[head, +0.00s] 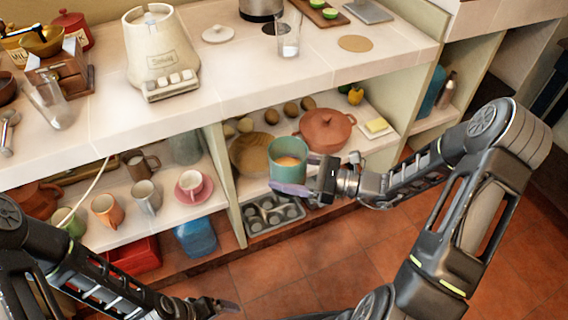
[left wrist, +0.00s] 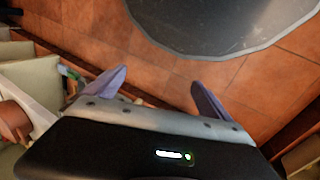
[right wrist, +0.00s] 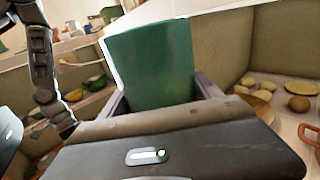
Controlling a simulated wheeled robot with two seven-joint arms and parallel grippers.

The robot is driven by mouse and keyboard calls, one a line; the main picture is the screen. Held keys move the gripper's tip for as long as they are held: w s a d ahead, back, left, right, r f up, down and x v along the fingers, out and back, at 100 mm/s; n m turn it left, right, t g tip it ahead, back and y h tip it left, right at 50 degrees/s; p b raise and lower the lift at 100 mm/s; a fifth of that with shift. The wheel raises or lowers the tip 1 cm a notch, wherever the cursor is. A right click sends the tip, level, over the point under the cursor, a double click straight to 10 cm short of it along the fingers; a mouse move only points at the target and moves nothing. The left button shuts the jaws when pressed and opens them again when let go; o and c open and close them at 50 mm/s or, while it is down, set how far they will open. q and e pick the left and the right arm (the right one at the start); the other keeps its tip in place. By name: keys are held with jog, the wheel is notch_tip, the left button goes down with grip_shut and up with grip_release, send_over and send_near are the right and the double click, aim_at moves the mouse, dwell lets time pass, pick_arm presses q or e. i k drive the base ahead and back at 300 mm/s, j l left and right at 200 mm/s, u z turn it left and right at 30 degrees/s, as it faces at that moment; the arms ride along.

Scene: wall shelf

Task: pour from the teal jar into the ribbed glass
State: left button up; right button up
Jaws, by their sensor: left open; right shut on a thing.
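The teal jar (head: 288,168) is upright in front of the lower shelf, with orange-brown contents showing at its open top. My right gripper (head: 303,174) is shut on it; in the right wrist view the jar (right wrist: 150,65) stands between the two fingers. Two clear glasses are on the counter: a tall one (head: 289,35) at the back centre and another (head: 50,105) at the left. I cannot tell which is ribbed. My left gripper (head: 222,305) is low at the bottom, away from both glasses; its fingers are apart and empty in the left wrist view (left wrist: 160,90).
A terracotta pot (head: 326,130), wooden bowl (head: 249,155) and muffin tin (head: 272,216) are on shelves near the jar. Mugs (head: 105,210) fill the left shelf. The counter front is largely clear.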

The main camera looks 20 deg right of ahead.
aim_at(289, 21)
jog(key=l+u, duration=0.2)
jog(key=l, duration=0.25)
jog(key=k+l+u, duration=0.15)
jog(key=l, duration=0.25)
jog(key=l+u, duration=0.2)
jog(key=l, duration=0.25)
jog(key=k+l+u, duration=0.15)
jog(key=l, duration=0.25)
jog(key=k+l+u, duration=0.2)
jog(key=l, duration=0.2)
jog(key=k+l+u, duration=0.2)
jog(key=l, duration=0.2)
jog(key=i, duration=0.1)
